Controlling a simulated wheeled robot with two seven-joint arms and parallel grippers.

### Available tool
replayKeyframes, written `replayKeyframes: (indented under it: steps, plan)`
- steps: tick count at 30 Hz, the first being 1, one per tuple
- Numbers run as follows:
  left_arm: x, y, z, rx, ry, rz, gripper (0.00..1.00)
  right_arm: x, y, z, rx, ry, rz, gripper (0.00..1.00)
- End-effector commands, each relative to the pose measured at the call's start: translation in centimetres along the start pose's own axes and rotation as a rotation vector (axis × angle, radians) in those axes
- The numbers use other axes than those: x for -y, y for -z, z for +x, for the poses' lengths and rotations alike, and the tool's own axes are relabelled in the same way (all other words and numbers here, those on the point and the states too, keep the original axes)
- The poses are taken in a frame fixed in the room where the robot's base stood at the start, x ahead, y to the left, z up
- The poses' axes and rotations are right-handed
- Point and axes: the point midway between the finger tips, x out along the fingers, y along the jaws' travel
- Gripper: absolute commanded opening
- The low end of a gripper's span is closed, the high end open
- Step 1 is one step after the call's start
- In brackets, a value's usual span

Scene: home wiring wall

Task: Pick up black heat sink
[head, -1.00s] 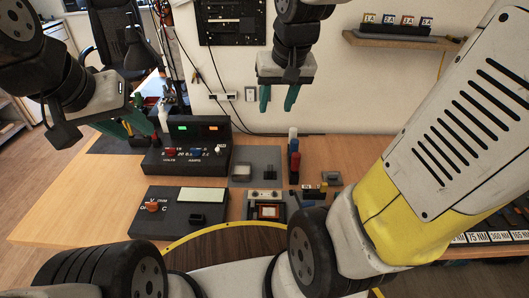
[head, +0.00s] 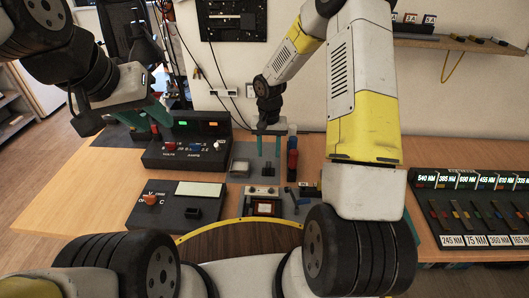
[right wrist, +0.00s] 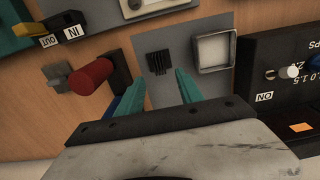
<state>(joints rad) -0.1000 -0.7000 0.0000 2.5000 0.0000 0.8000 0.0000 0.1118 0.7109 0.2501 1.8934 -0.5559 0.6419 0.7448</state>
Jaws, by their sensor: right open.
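The black heat sink (right wrist: 158,62) is a small finned block on a grey mat (right wrist: 205,85) in the right wrist view. It lies just beyond my right gripper's tips, roughly in line with the gap between them. My right gripper (right wrist: 158,84) is open and empty, with green fingers either side of that gap.
A pale square tray (right wrist: 213,51) is beside the heat sink. The black power supply (head: 186,147) is left of the right gripper. A multimeter (head: 178,207) lies in front.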

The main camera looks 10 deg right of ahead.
Motion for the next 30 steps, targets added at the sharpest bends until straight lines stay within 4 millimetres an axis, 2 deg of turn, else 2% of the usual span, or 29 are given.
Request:
replayKeyframes:
  steps: [13, 17, 23, 30]
  plan:
    - [0.0, 0.0, 0.0, 0.0, 0.0, 0.0, 0.36, 0.0, -0.1, 6.0, 0.002, 0.0, 0.0, 0.44]
    - [0.0, 0.0, 0.0, 0.0, 0.0, 0.0, 0.36, 0.0, -0.1, 6.8, 0.001, -0.001, 0.0, 0.44]
    - [0.0, 0.0, 0.0, 0.0, 0.0, 0.0, 0.36, 0.0, 0.0, 6.8, 0.0, 0.0, 0.0, 0.44]
    - [0.0, 0.0, 0.0, 0.0, 0.0, 0.0, 0.36, 0.0, 0.0, 6.8, 0.0, 0.0, 0.0, 0.0]
